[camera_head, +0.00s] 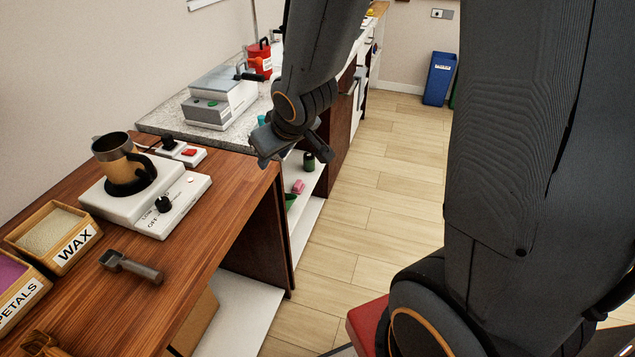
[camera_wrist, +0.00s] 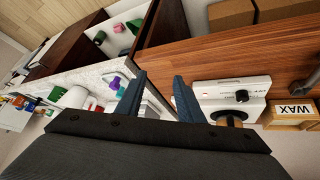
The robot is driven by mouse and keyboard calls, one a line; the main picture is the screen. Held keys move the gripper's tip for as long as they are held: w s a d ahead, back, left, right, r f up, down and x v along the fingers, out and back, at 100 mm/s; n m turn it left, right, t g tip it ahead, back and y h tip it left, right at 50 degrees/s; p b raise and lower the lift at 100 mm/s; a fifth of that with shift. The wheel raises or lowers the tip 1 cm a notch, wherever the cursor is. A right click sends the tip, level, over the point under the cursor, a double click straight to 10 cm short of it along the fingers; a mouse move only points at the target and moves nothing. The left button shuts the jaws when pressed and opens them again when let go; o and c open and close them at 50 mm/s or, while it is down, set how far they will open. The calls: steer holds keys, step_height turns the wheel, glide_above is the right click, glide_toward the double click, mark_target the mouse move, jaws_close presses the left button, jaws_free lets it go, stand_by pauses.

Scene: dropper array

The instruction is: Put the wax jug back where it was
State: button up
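The wax jug (camera_head: 124,166), tan with a dark rim and black handle, stands upright on a white hot plate (camera_head: 176,215) on the wooden bench. In the wrist view the jug (camera_wrist: 231,118) is partly hidden behind my gripper, and the hot plate (camera_wrist: 213,97) lies to the right of the fingers. My gripper (camera_head: 293,157) hangs beyond the bench's right side, apart from the jug. In the wrist view its two fingers (camera_wrist: 159,78) are spread with nothing between them.
A WAX box (camera_head: 60,234), a PETALS box (camera_head: 17,298) and a dark-handled tool (camera_head: 131,266) lie in front of the hot plate. A switch box (camera_head: 183,153) sits behind it. A grey machine (camera_head: 218,101) stands on the speckled counter.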

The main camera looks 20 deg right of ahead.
steer(key=s+d+m+g+h, duration=0.1)
steer(key=s+d+m+g, duration=0.4)
steer(key=s, duration=0.8)
steer(key=shift+n, duration=0.5)
steer(key=f+b, duration=0.2)
steer(key=d+f+b, duration=0.1)
steer(key=f, duration=0.1)
steer(key=shift+w+f+b, duration=0.2)
steer(key=shift+f+b, duration=0.05)
steer(key=shift+b, duration=0.1)
